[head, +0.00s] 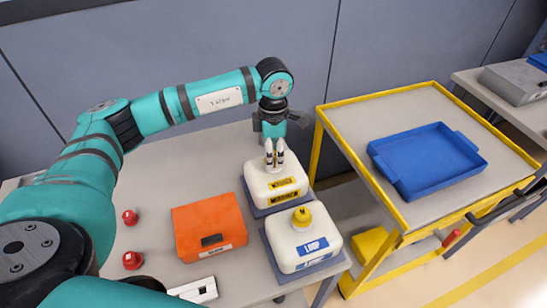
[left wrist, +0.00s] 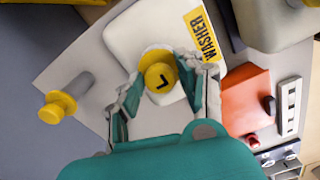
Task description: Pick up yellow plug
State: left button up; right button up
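My left gripper (head: 274,156) points down over the white tank (head: 257,185) marked WASHER. In the head view the fingers hide this plug. Another yellow plug (head: 302,216) sits on the white tank (head: 290,248) marked LOOP, in front. My right gripper is not in view.
An orange box (head: 209,222) and two red knobs (head: 130,217) (head: 132,260) are left on the table. A yellow-edged cart with a blue tray (head: 432,160) stands right. The left wrist view shows a yellow knob on a grey peg (left wrist: 57,105).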

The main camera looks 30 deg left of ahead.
aim_at(274, 154)
pick_arm(q)
jog(key=c, duration=0.4)
jog(key=shift+o, duration=0.2)
jog(key=shift+r, duration=0.1)
jog(key=shift+w+r+b, duration=0.1)
jog(key=shift+r+b, duration=0.3)
jog(key=shift+r, duration=0.15)
jog(key=shift+s+d+r+b, duration=0.15)
jog(key=shift+r+b, duration=0.2)
jog(key=shift+r, duration=0.2)
jog(key=shift+s+a+r+b, duration=0.1)
jog(key=shift+r+b, duration=0.2)
jog(key=shift+r, duration=0.25)
jog(key=s+d+b, duration=0.1)
jog(key=s+d, duration=0.1)
jog(key=s, duration=0.2)
jog(key=s+d+r+b, duration=0.1)
jog(key=s+d, duration=0.2)
jog(key=s, duration=0.1)
jog(key=s+d+b, duration=0.1)
jog(key=s+d, duration=0.2)
jog(key=shift+s+d+r+b, duration=0.15)
jog(key=shift+s+d+b, duration=0.05)
jog(key=shift+s+b, duration=0.2)
jog(key=shift+s+d+r, duration=0.1)
jog(key=shift+s+d, duration=0.2)
jog(key=shift+s, duration=0.25)
